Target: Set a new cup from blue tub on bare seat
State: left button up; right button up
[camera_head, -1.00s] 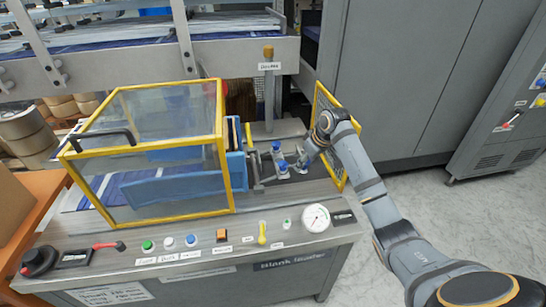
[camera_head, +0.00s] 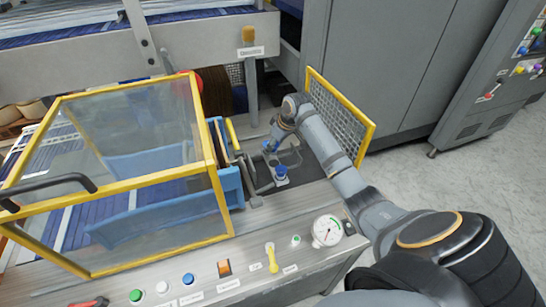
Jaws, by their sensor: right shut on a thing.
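My right arm reaches in from the right, and its gripper (camera_head: 275,139) points down beside the yellow-framed guard. The gripper is shut on a small blue cup (camera_head: 268,147), at or just above the grey bracket; I cannot tell whether the cup touches it. A second blue cup (camera_head: 281,170) stands on a grey mount in front of the gripper. The fingers hide part of the bracket, and I cannot make out a bare seat. No blue tub can be told for certain. My left gripper is not in view.
A clear hood with a yellow frame (camera_head: 213,168) stands left of the bracket, with a blue panel (camera_head: 231,187) at its side. A yellow mesh guard (camera_head: 345,118) stands close behind my right arm. The control panel with a gauge (camera_head: 327,230) lies in front.

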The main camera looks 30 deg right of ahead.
aim_at(275, 154)
jog(key=shift+w+f, duration=0.15)
jog(key=shift+f, duration=0.15)
notch_tip(275, 154, down, 2)
notch_tip(275, 154, down, 2)
jog(key=shift+f, duration=0.4)
jog(key=o, duration=1)
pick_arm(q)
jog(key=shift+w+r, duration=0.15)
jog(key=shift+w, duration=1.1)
